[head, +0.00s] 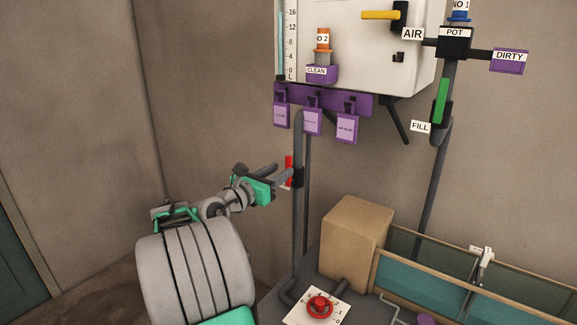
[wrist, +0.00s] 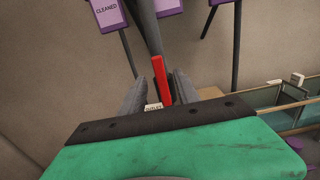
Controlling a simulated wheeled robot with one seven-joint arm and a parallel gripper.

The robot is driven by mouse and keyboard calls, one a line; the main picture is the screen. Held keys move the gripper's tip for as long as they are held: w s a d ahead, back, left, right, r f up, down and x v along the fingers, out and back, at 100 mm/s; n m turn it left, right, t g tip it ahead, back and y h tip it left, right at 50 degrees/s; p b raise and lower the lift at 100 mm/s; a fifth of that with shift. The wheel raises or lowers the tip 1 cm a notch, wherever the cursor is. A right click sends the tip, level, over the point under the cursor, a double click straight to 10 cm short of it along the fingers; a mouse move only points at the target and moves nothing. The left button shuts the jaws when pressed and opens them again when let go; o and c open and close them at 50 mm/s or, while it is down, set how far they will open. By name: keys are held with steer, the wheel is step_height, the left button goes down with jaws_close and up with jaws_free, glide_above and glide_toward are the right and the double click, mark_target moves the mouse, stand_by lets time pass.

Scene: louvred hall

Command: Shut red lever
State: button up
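The red lever (head: 288,170) stands upright along the grey vertical pipe below the white panel. In the wrist view the red lever (wrist: 161,80) shows between the two grey fingers of my gripper (wrist: 160,92), with a small white label partly hidden at its lower end. In the head view my gripper (head: 280,173) is at the lever from the left. The fingers are apart, one on each side of the lever. I cannot tell whether either finger touches it.
A cardboard box (head: 357,233) stands on the grey bench to the right, beside a teal-sided bin (head: 440,285). A red knob (head: 319,306) sits on a white dial plate below. Purple tags (head: 313,121) hang above the lever. The wall to the left is bare.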

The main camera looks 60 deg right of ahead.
mark_target(287, 166)
steer(key=shift+s+d, duration=0.2)
steer(key=shift+d, duration=1)
steer(key=shift+s+d, duration=0.15)
steer(key=shift+d, duration=1)
steer(key=shift+a, duration=0.1)
jaws_close()
